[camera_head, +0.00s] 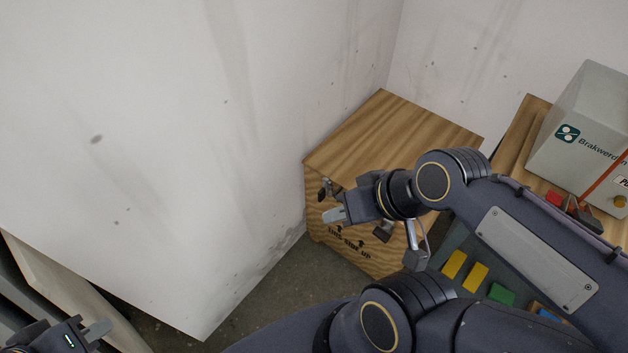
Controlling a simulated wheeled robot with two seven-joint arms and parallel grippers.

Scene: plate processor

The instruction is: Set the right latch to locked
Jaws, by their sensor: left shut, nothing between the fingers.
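A wooden crate (345,249) marked "THIS SIDE UP" stands against the wall with its lid down. A dark metal latch (325,190) is at the left of its front face. A second one, the right latch (383,232), sits further right on that face, partly hidden by my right arm; its setting cannot be told. My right gripper (338,215) is in front of the crate's face, between the two latches in the picture, with a pale finger pointing left. Its opening cannot be told. My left gripper (95,332) is shut and empty at the bottom left, far from the crate.
A grey machine (588,125) stands on a wooden surface at the right. Yellow, green and blue blocks (465,270) lie below it, partly behind my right arm. White walls close off the left and back. A pale panel (60,285) stands at the lower left.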

